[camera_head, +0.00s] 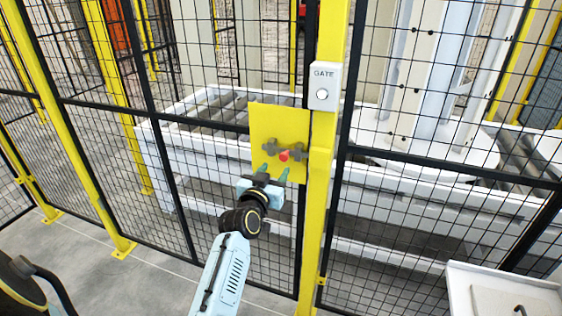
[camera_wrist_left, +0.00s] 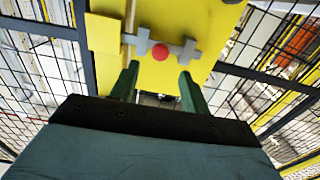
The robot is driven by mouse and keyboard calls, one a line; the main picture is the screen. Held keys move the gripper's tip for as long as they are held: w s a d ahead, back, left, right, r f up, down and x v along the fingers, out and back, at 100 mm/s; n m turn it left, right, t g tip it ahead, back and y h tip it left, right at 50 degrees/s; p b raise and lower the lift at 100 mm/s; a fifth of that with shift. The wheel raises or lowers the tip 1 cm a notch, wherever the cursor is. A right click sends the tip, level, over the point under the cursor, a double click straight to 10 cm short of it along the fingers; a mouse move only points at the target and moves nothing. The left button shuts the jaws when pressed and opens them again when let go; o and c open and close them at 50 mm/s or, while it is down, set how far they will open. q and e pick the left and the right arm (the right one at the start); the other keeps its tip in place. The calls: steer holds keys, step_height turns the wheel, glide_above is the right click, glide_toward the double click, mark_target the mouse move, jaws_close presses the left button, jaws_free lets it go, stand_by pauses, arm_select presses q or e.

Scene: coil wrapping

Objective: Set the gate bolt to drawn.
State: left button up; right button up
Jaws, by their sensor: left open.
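The gate bolt is a grey bar with a red knob (camera_head: 284,156), mounted on a yellow plate (camera_head: 265,119) on the mesh gate. In the left wrist view the red knob (camera_wrist_left: 160,52) sits between grey brackets (camera_wrist_left: 189,48), just beyond my fingertips. My left gripper (camera_head: 274,174) is open, its two green fingers pointing at the plate just below the knob. In the left wrist view the fingers (camera_wrist_left: 159,72) stand apart to either side of the knob, with nothing between them. My right gripper is not in view.
A white GATE box with a round button (camera_head: 322,93) is on the yellow post (camera_head: 323,190) right of the plate. Black mesh fencing surrounds a white roller conveyor (camera_head: 205,105) behind. A white cabinet (camera_head: 475,280) stands at the lower right. Grey floor (camera_head: 90,262) is clear at the left.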

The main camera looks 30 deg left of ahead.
mark_target(283, 158)
arm_select(q)
steer(key=shift+x, duration=3)
jaws_close()
